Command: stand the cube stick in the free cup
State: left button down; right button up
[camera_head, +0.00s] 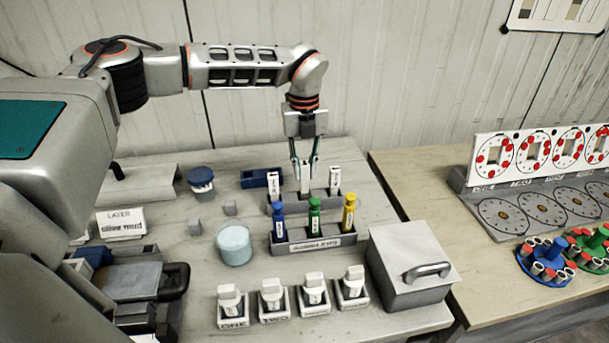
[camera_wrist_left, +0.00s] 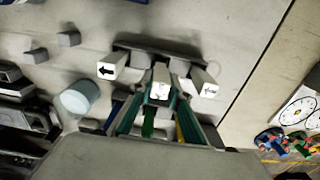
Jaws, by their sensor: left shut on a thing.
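My left gripper (camera_head: 304,163) points down over the middle of the grey back rack (camera_head: 318,205), shut on a white stick (camera_head: 305,181). The stick is upright, with its lower end at the middle place of the rack; I cannot tell whether it is seated. In the left wrist view its top (camera_wrist_left: 160,91) shows between the fingers (camera_wrist_left: 160,98), with a faint mark I cannot read. A white stick with an arrow stands on each side, left (camera_head: 273,185) and right (camera_head: 335,180). My right gripper is not in view.
In front, a labelled rack (camera_head: 305,245) holds blue, green and yellow bottles. Nearer stand several labelled square cups (camera_head: 274,312) with white pieces in them. A grey box with a handle (camera_head: 408,265) is at right, a pale blue cylinder (camera_head: 235,245) at left.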

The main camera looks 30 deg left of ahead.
pick_arm(q)
jog(key=shift+f, duration=1.25)
jog(key=shift+f, duration=0.1)
jog(key=c, duration=1.9)
grip_release()
notch_tip(320, 180, up, 12)
jog(key=shift+r+b, duration=0.1)
jog(key=shift+b, duration=0.2)
